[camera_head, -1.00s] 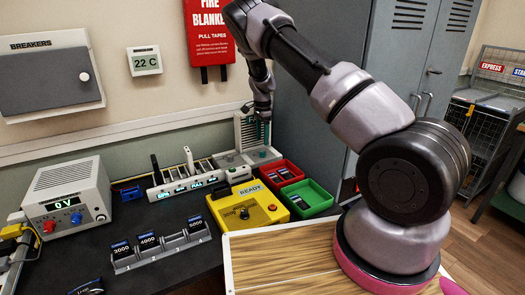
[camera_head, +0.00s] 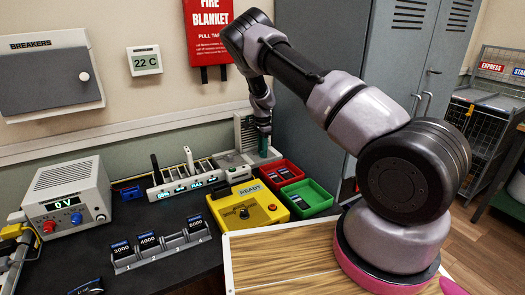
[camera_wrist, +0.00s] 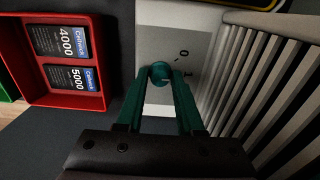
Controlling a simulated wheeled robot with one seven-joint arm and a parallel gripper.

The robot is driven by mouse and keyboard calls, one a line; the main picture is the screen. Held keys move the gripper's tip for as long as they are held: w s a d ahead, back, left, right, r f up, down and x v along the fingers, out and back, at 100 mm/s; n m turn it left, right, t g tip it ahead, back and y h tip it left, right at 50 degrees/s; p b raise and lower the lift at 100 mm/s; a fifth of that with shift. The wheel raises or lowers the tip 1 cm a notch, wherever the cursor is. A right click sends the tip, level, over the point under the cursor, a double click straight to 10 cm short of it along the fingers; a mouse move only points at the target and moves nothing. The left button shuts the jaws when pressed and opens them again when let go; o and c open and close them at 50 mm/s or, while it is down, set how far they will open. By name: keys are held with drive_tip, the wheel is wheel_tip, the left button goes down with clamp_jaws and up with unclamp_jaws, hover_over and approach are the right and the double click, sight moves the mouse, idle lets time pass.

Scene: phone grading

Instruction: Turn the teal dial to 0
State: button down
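The teal dial (camera_wrist: 160,73) is a small round knob on a pale panel in the wrist view, with the marks 0 and 1 to its right. My gripper (camera_wrist: 163,72) has teal fingers, one on each side of the dial, with the tips at or just above it. The fingers look spread wider than the knob, so my gripper is open around it. I cannot read where the dial points. In the head view my gripper (camera_head: 264,148) is low over the pale unit (camera_head: 229,160) at the back of the bench and hides the dial.
A ribbed grey rack (camera_wrist: 262,80) stands close on the right of my gripper in the wrist view. A grey locker (camera_head: 305,70) stands behind right.

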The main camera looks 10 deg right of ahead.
drive_tip(key=shift+n, duration=0.3)
drive_tip(key=n, duration=0.3)
drive_tip(key=shift+n, duration=2.6)
drive_tip(key=c, duration=0.5)
unclamp_jaws()
drive_tip(key=shift+c, duration=0.2)
drive_tip(key=shift+r, duration=0.1)
wheel_tip(320, 180, up, 11)
